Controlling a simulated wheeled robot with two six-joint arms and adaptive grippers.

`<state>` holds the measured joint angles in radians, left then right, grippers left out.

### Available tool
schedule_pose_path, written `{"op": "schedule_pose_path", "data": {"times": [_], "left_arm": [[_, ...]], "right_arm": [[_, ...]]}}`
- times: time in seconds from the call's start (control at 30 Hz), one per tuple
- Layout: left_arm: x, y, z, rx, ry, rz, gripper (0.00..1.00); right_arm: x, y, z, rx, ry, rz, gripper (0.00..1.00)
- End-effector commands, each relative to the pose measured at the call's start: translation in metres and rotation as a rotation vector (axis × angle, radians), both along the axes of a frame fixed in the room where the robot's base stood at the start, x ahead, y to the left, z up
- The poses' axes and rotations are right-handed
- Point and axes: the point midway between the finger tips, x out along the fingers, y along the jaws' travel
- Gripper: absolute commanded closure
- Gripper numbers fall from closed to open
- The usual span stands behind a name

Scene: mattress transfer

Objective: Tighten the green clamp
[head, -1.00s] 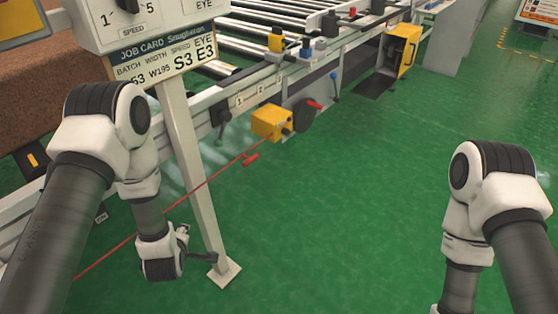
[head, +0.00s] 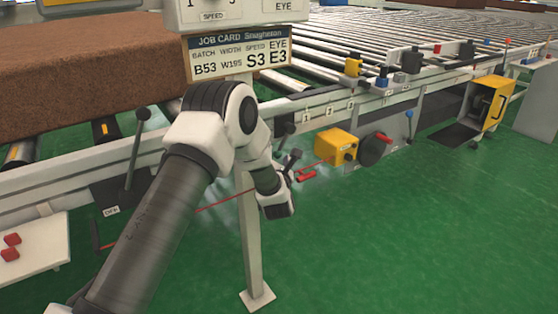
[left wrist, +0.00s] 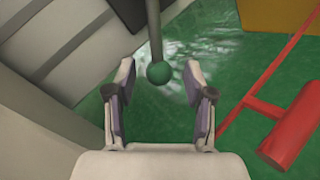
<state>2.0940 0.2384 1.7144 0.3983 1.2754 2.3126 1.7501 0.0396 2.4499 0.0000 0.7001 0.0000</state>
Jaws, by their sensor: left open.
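The green clamp shows in the left wrist view as a grey lever with a round green knob (left wrist: 158,73) at its end. The lever comes down from the top of that view. My left gripper (head: 292,163) is open, below the front rail of the roller conveyor. In the left wrist view the knob appears between its two fingertips, with a gap on each side. I cannot tell how far beyond the tips the knob is. In the head view the knob is too small or hidden to pick out. My right gripper is out of view.
A red cord with a red handle (left wrist: 292,130) runs close on the right of my left gripper. A yellow box (head: 336,146) sits beyond it on the conveyor frame. A sign post (head: 251,245) stands beside my left forearm. Green floor is open at the right.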

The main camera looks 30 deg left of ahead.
Motion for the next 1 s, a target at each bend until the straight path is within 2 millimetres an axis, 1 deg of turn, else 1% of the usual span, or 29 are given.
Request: {"op": "schedule_pose_path", "data": {"times": [0.07,0.23,0.27,0.3,0.37,0.4,0.63,0.77,0.87,1.0], "left_arm": [[0.003,0.002,0.0,0.0,-0.001,-0.001,0.47],[0.003,0.002,0.0,0.001,0.001,-0.001,0.47],[0.003,0.002,0.0,0.001,0.001,-0.001,0.5],[0.003,0.002,0.0,0.001,0.001,-0.001,0.65],[0.003,0.002,0.0,0.001,0.001,-0.001,0.86],[0.003,0.002,0.0,0.001,0.001,-0.001,1.0],[0.003,0.002,0.001,0.001,0.003,-0.001,1.0],[0.002,0.002,0.003,0.007,0.017,-0.001,1.0],[0.0,0.003,0.005,0.016,0.041,-0.001,1.0],[-0.004,0.005,0.011,0.039,0.099,-0.001,1.0]], "right_arm": [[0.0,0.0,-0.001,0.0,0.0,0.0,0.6],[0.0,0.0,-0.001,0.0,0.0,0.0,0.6],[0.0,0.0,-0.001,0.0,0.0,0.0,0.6],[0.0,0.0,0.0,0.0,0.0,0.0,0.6],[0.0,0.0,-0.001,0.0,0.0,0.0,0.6],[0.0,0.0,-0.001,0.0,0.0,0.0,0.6],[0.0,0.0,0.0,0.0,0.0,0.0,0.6],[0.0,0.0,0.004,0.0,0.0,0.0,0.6],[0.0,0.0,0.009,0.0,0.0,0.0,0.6],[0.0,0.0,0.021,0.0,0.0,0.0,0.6]]}}
